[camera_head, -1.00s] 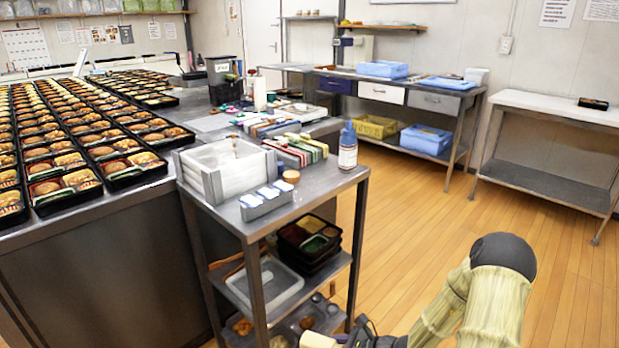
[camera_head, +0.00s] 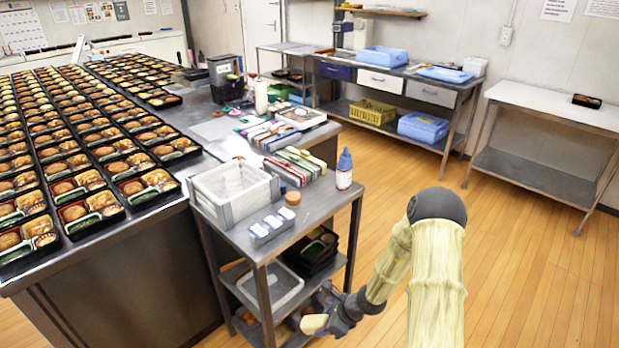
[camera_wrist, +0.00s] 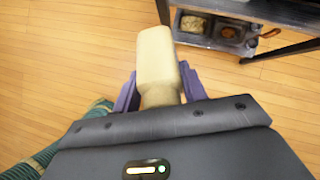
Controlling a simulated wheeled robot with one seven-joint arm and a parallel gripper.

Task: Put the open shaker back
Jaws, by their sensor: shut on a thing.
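My gripper (camera_head: 332,314) is shut on a cream-coloured shaker (camera_wrist: 157,58), low beside the right leg of the steel cart (camera_head: 318,208). In the wrist view the purple fingers (camera_wrist: 160,92) clasp its narrower end, and its wide end points away from the gripper. In the head view the shaker (camera_head: 314,324) shows small at the gripper's tip. I cannot tell whether its far end is open. In the wrist view it is over bare floor, apart from the cart's bottom shelf.
The cart's top carries a white bin (camera_head: 232,192), a small condiment rack (camera_head: 271,229), a round brown lid (camera_head: 292,198) and a blue-capped bottle (camera_head: 344,170). Food containers (camera_wrist: 230,32) sit on a lower shelf. Bento trays (camera_head: 90,212) fill the left counter. The wooden floor to the right is clear.

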